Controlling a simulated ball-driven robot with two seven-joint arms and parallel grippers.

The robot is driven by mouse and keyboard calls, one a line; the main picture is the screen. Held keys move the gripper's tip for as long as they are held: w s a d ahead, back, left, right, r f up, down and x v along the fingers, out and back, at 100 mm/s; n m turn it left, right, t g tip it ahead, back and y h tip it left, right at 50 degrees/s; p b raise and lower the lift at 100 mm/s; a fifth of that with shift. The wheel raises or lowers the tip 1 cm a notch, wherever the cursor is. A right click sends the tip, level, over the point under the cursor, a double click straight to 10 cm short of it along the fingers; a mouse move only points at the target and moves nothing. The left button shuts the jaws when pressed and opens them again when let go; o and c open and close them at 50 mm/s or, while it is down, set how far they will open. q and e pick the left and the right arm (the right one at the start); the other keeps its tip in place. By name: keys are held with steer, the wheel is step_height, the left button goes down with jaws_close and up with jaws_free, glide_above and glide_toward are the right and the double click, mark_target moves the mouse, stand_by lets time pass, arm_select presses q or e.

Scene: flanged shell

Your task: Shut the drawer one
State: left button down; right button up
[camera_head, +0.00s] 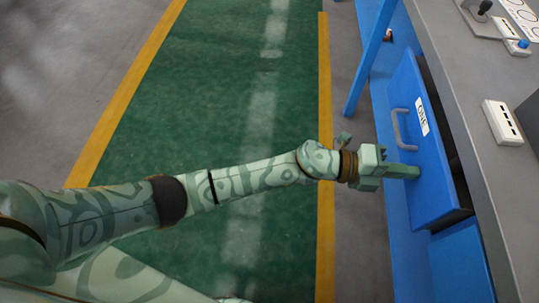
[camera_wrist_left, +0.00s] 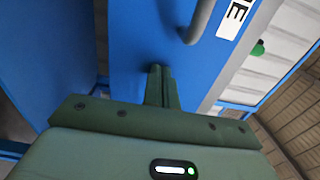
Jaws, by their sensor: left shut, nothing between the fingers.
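The blue drawer one (camera_head: 428,178), with a white label reading ONE and a grey handle (camera_head: 403,130), sits under the grey worktop. It stands partly out, with a dark gap behind its front. My left gripper (camera_head: 416,172) is shut and empty, its fingertips at the drawer front below the handle. In the left wrist view the closed fingers (camera_wrist_left: 160,75) point at the blue front (camera_wrist_left: 140,40), with the handle (camera_wrist_left: 200,20) and part of the label above. Whether the tips touch the front I cannot tell. My right gripper is not in view.
The grey worktop (camera_head: 450,60) carries a white power strip (camera_head: 502,122) and a control with a blue knob. A blue post (camera_head: 370,55) stands beyond the drawer. Another blue panel (camera_head: 460,262) is nearer me. The green floor lane (camera_head: 200,110) is clear.

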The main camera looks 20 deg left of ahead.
arm_select(q)
steer(key=x, duration=0.3)
steer(key=shift+d, duration=0.1)
steer(key=shift+r, duration=0.2)
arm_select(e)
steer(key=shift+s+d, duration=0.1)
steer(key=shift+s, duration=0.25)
arm_select(q)
steer(key=shift+w, duration=0.1)
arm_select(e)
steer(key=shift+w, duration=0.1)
